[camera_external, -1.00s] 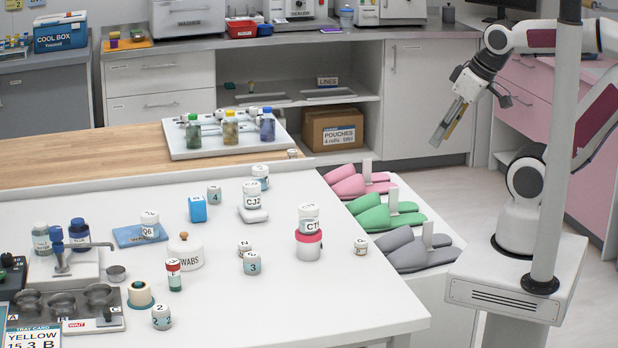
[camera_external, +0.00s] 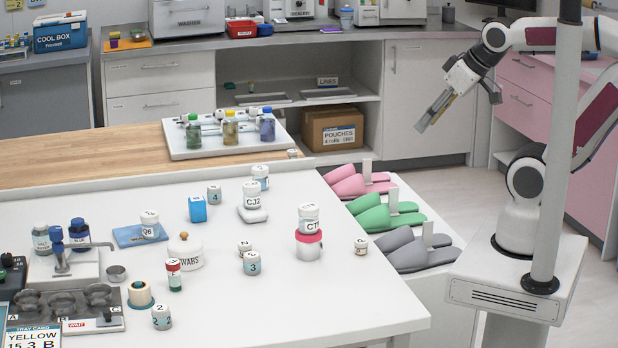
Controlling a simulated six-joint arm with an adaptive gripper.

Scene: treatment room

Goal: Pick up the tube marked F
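I cannot make out a mark F on any tube. A small upright tube with a red top and a white label (camera_external: 174,274) stands on the white table (camera_external: 330,295), beside the lidded swabs jar (camera_external: 185,252); its mark is too small to read surely. Several bottles with coloured contents (camera_external: 230,128) stand on a white tray (camera_external: 183,153) at the back, with other small pieces there. My gripper (camera_external: 430,117) hangs in the air right of the table, well away from these, pointing down and left. Its finger gap is not clear, and I see no tube in it.
Jars marked CT (camera_external: 308,220) and CJ2 (camera_external: 252,195) stand on the table, with several small marked pots around them. Slippers (camera_external: 388,215) lie on a lower surface beyond the right edge. The table's front right part is clear.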

